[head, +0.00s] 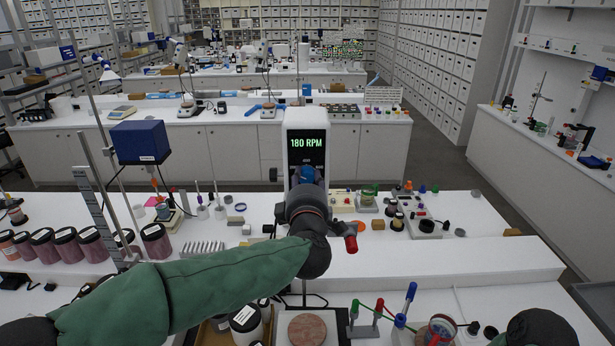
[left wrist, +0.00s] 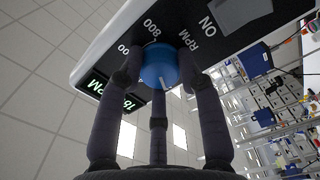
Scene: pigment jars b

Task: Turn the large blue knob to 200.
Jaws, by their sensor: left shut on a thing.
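The white overhead stirrer (head: 305,125) stands on the bench in the middle of the head view. Its display (head: 306,143) reads 180 RPM in green. The large blue knob (left wrist: 160,67) is on its face, with a white pointer line and printed numbers around it. My left gripper (head: 308,178) reaches up to the stirrer's front. In the left wrist view, its dark fingers (left wrist: 160,75) are shut around the knob, on several sides of it. In the head view the gripper hides most of the knob.
Dark-lidded pigment jars (head: 67,244) stand at left, near a blue-headed stirrer (head: 140,141). A red-handled part (head: 350,243) is just right of my left wrist. A stand with red, green and blue parts (head: 380,312) is in front.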

